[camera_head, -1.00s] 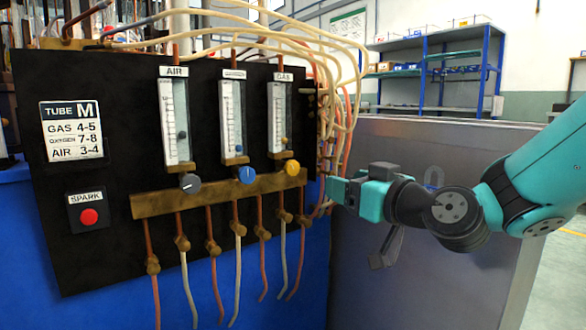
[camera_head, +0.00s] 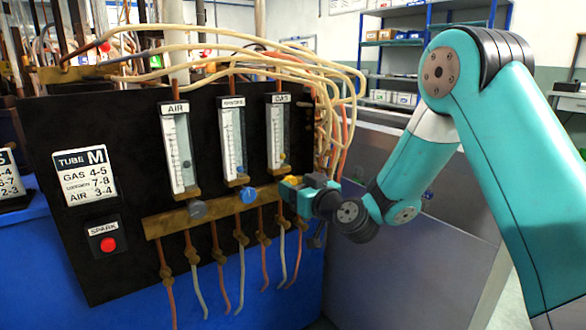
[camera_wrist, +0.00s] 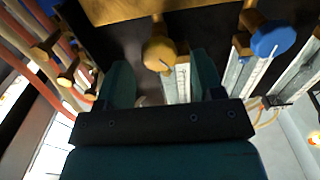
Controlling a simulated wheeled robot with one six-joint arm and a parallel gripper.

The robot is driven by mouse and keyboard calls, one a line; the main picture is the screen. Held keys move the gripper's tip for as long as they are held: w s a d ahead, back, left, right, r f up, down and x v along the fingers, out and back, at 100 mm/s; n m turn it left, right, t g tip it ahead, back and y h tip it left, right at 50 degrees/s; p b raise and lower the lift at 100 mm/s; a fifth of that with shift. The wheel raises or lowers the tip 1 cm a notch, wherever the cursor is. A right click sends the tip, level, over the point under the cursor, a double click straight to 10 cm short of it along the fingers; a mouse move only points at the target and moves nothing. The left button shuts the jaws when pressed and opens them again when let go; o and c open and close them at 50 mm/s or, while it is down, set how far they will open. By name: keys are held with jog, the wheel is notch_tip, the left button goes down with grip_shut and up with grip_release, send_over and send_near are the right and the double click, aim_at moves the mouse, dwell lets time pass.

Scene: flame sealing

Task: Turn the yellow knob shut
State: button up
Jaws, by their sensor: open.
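The yellow knob (camera_head: 291,180) is at the foot of the GAS flow tube (camera_head: 279,135), on the brass bar of the black panel. In the head view my gripper (camera_head: 297,188) is right in front of it and hides part of it. In the wrist view the yellow knob (camera_wrist: 159,53) shows between the two teal fingers of my gripper (camera_wrist: 162,68). The fingers are open, with a gap on both sides of the knob. I cannot tell whether the fingertips reach past its face.
The blue knob (camera_head: 248,195) and the grey knob (camera_head: 197,209) sit to the left on the same brass bar (camera_head: 170,222). Copper and pale hoses hang below the bar. More hoses bunch at the panel's right edge. A red spark button (camera_head: 108,244) is at lower left.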

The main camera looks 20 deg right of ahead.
jog(key=shift+p+x, duration=0.3)
jog(key=shift+x, duration=0.75)
jog(key=c, duration=0.9)
jog(key=shift+d+m, duration=0.1)
jog(key=shift+m, duration=0.2)
jog(key=m, duration=0.2)
jog(key=shift+m, duration=0.3)
jog(key=shift+d+m, duration=0.1)
jog(key=shift+m, duration=1.7)
